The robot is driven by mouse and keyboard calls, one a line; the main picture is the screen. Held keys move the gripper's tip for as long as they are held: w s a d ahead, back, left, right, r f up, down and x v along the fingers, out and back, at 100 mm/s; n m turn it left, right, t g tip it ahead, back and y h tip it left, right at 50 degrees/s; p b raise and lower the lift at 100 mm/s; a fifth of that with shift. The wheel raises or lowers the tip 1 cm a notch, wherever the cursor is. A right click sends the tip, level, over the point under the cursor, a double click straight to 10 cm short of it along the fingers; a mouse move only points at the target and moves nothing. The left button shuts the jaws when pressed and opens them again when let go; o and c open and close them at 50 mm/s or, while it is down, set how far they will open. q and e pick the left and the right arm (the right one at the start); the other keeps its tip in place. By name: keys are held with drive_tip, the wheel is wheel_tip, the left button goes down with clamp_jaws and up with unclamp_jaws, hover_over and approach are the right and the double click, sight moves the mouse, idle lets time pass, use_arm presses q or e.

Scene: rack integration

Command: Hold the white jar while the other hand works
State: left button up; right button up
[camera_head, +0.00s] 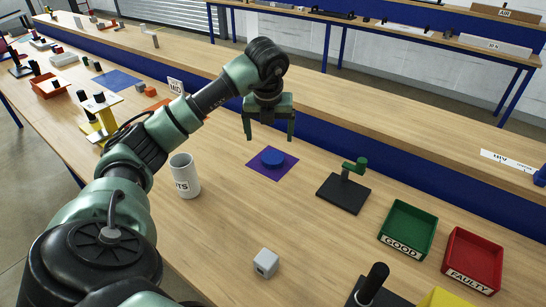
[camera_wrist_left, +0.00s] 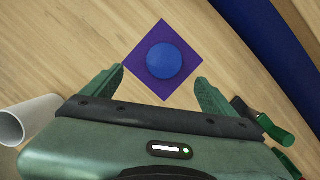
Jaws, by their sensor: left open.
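My right gripper is not in view.
A black stand with a green top (camera_head: 343,193), a green GOOD tray (camera_head: 408,232) and a red FAULTY tray (camera_head: 473,260) are to the right. A grey cube (camera_head: 266,262) lies in front. Several items crowd the left. Bare wood lies between jar and mat.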

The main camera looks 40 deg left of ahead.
sight(270, 162)
use_arm(q)
drive_tip(key=x, duration=0.1)
drive_tip(key=b+x, duration=0.1)
drive_tip(key=shift+s+d+f, duration=0.1)
drive_tip(key=shift+f, duration=0.25)
drive_tip(key=shift+r, duration=0.1)
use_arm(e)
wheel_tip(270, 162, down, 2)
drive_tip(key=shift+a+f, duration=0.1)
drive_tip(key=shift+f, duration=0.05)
use_arm(q)
drive_tip(key=shift+d+x, duration=0.2)
drive_tip(key=shift+x, duration=1.05)
drive_tip(key=shift+a, duration=0.15)
